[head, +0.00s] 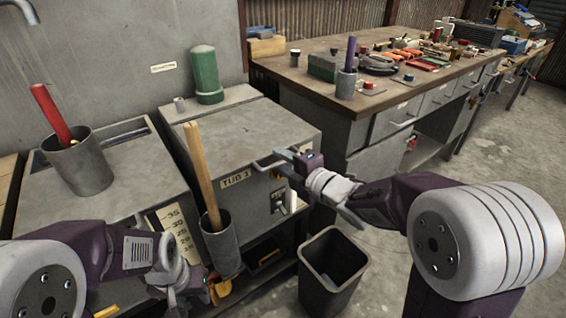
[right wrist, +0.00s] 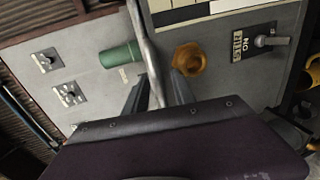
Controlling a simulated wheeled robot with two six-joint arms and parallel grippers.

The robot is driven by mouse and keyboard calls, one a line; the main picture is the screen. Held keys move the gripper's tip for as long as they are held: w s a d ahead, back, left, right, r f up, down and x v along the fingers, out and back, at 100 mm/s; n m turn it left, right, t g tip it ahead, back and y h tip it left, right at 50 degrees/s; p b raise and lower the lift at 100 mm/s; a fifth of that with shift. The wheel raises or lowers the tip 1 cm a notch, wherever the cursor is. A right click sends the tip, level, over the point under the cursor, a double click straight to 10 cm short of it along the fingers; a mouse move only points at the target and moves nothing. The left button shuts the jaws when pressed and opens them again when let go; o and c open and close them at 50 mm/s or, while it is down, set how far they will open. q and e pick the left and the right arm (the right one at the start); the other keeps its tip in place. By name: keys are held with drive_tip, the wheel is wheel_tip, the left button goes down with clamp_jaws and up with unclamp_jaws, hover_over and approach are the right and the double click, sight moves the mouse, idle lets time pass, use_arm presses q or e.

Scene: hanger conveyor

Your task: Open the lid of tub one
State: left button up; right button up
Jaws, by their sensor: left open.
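Tub one is a grey metal box (head: 257,200) labelled TUB 1, in the middle of the head view. Its flat lid (head: 235,135) lies down on top. A thin bar handle (head: 264,164) runs along the lid's front edge, and a grey bar (right wrist: 150,50) also shows in the right wrist view. My right gripper (head: 287,160) is at the handle's right end. In the right wrist view its fingers (right wrist: 158,92) flank the bar closely and appear shut on it. My left gripper (head: 207,290) is open and low in front of the tub, with its fingertips partly hidden.
A grey cup (head: 221,248) with a wooden handle hangs at the tub's front left. A green cylinder (head: 205,75) stands behind the lid. A dark bin (head: 333,275) stands on the floor below my right arm. A cluttered workbench (head: 330,95) is at the right.

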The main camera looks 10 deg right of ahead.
clamp_jaws()
idle(1.4)
